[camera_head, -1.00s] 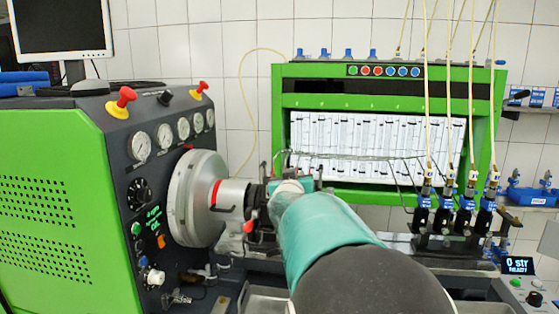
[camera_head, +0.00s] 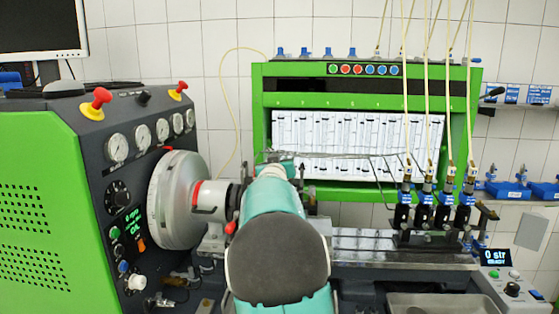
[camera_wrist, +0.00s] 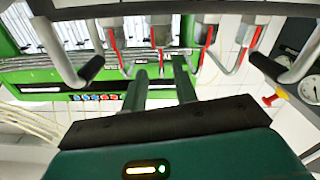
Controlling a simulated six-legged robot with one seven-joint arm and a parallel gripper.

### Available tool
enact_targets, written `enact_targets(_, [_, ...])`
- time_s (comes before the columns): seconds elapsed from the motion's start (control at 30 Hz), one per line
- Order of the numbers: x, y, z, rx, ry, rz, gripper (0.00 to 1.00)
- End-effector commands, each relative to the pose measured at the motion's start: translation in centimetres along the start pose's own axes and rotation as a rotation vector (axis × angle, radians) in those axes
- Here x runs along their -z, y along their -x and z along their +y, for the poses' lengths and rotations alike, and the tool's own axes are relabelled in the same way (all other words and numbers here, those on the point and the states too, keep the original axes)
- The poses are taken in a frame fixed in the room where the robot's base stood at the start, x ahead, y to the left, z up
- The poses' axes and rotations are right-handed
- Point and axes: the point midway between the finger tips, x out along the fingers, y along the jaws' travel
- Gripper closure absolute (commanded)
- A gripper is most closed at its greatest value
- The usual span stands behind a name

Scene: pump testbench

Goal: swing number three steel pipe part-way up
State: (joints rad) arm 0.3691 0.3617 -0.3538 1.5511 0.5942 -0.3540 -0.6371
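Several bent steel pipes with red parts (camera_wrist: 160,50) hang in a row at the top of the wrist view. Two bent grey pieces with black ends, one at left (camera_wrist: 62,55) and one at right (camera_wrist: 302,45), flank them. I cannot tell which pipe is number three. My gripper (camera_wrist: 160,68) shows its two dark fingers apart, with a gap between them. The fingertips are close to the middle pipes; contact cannot be told. In the head view my arm hides the gripper. Thin steel pipes (camera_head: 340,155) cross in front of the white gauge panel there.
A green cabinet with a round flange (camera_head: 174,200) stands at left. The green frame (camera_head: 262,110) holds the white panel (camera_head: 350,130). Several black and blue injectors (camera_head: 424,210) with pale hoses stand at right. A metal rail (camera_head: 385,242) and a tray (camera_head: 440,303) lie in front.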

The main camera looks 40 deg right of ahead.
Motion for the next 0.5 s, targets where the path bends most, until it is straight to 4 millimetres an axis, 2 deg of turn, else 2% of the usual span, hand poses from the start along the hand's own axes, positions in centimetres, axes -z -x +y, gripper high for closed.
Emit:
enact_targets(0.1, [-0.1, -1.8, -0.2, 0.001, 0.0, -0.001, 0.71])
enact_targets(0.2, [0.0, -2.7, -0.2, 0.001, -0.001, 0.001, 0.71])
enact_targets(0.5, [0.0, -3.2, -0.2, 0.002, -0.001, 0.0, 0.71])
